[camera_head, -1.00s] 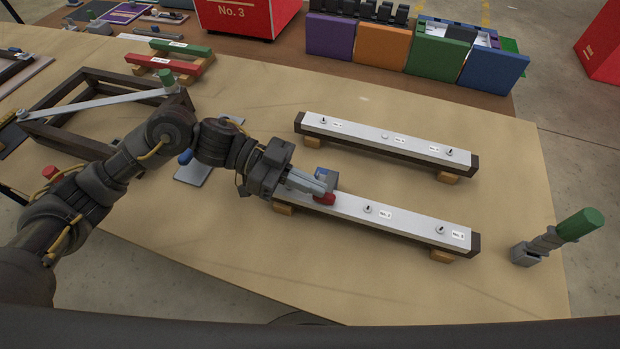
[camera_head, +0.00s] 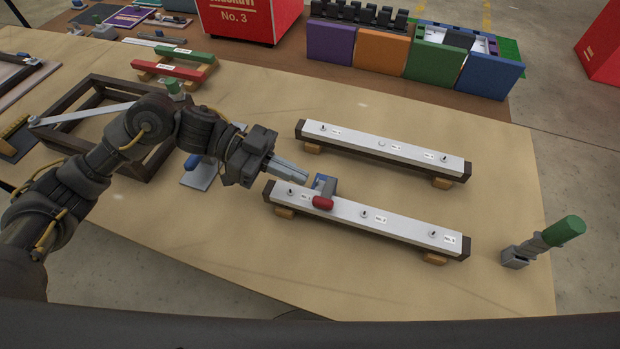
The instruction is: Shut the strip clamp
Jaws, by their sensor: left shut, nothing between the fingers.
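The strip clamp (camera_head: 324,188), a blue-grey block with a red handle (camera_head: 323,203), sits across the near white-topped bar (camera_head: 400,224), towards its left end. The red handle lies low at the near side of the bar. I cannot tell whether the clamp is fully shut. My left gripper (camera_head: 306,171) is shut and empty, just up and left of the clamp, apart from the red handle. My right gripper is not in view.
A second white-topped bar (camera_head: 400,149) lies parallel behind. A dark wooden frame (camera_head: 75,140) and a small tray with a blue handle (camera_head: 200,172) lie left. Bare table is free in front of the near bar.

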